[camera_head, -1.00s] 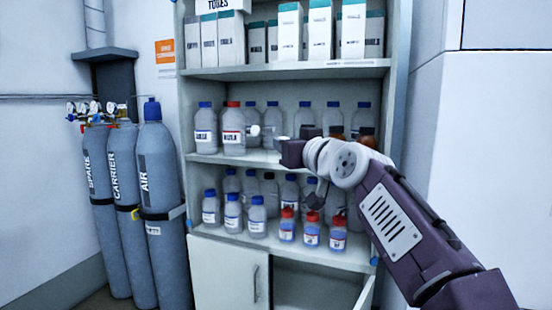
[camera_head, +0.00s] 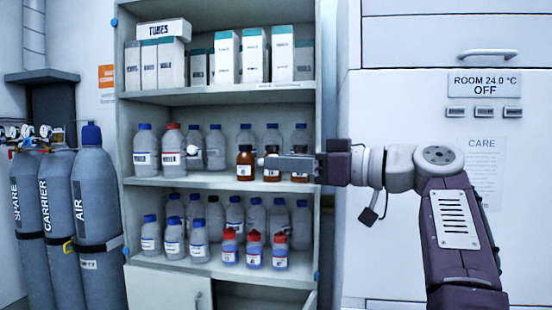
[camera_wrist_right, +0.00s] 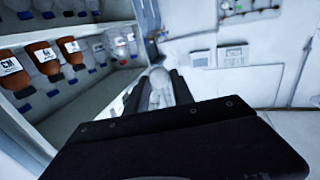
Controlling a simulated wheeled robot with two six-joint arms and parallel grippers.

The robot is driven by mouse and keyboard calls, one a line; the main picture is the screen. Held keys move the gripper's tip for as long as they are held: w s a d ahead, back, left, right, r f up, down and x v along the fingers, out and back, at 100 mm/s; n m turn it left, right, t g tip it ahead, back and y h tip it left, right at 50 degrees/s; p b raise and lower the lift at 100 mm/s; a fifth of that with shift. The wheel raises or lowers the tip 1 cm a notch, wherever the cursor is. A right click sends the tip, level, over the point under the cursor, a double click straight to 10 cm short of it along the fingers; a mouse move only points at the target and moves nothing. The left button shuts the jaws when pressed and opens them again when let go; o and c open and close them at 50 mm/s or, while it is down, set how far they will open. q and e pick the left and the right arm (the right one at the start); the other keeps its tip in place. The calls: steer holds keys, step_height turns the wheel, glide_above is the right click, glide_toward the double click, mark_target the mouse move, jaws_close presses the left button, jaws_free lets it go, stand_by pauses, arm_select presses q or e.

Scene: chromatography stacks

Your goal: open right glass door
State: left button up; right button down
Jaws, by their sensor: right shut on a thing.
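The cabinet (camera_head: 202,92) stands left of centre in the head view, facing me. Clear glass doors barely show. A small white knob (camera_head: 190,149) appears in front of the middle shelf, apart from my gripper. My right gripper (camera_head: 272,162) reaches in from the right at middle-shelf height, in front of amber bottles. It is shut on a pale thing (camera_wrist_right: 160,88), seen between its dark fingers in the right wrist view, likely the right glass door's knob. The pane's edges and angle cannot be made out. My left gripper is not in view.
Amber bottles (camera_head: 245,164), grey bottles (camera_head: 145,155) and red-capped bottles (camera_head: 253,251) stand on the shelves. Boxes (camera_head: 226,58) fill the top shelf. Gas cylinders (camera_head: 96,205) stand left. A white wall unit (camera_head: 400,45) is at the right.

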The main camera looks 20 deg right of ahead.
steer(key=shift+s+d, duration=0.15)
steer(key=shift+d, duration=0.05)
stand_by(0.3)
steer(key=c, duration=1.1)
jaws_free()
steer(key=v, duration=0.9)
